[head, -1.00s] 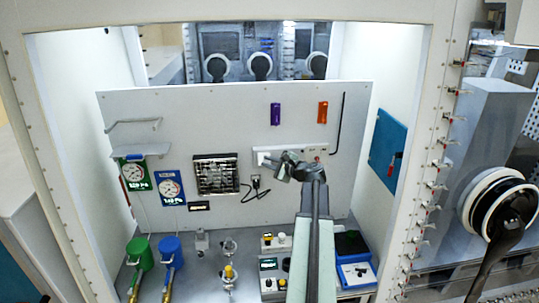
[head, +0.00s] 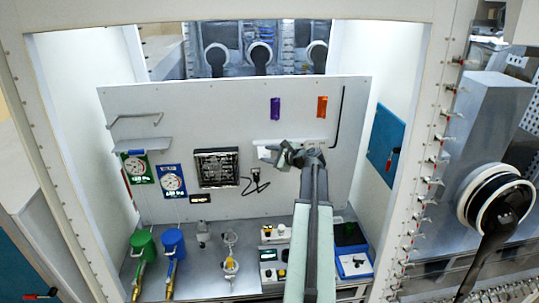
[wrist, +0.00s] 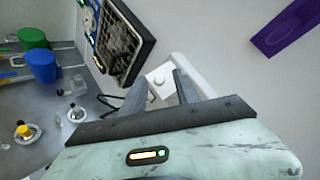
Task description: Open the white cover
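The white cover (head: 302,141) is a long, narrow strip on the pale back panel, below the purple and orange holders. In the wrist view the white cover (wrist: 202,80) runs diagonally beyond the fingers, with a square white plate with a round knob (wrist: 158,80) beside it. My gripper (head: 283,155) is at the left part of the cover and hides some of it. In the wrist view my gripper (wrist: 160,75) has its fingers apart, with the plate showing between them. I cannot tell whether a finger touches the cover, or how far it is raised.
A black-grilled unit (head: 217,168) and a plug with a black cable (head: 257,178) are left of my gripper. A purple holder (head: 275,108) and an orange holder (head: 322,107) are above. Green (head: 143,245) and blue (head: 172,243) canisters and small instruments stand on the bench below.

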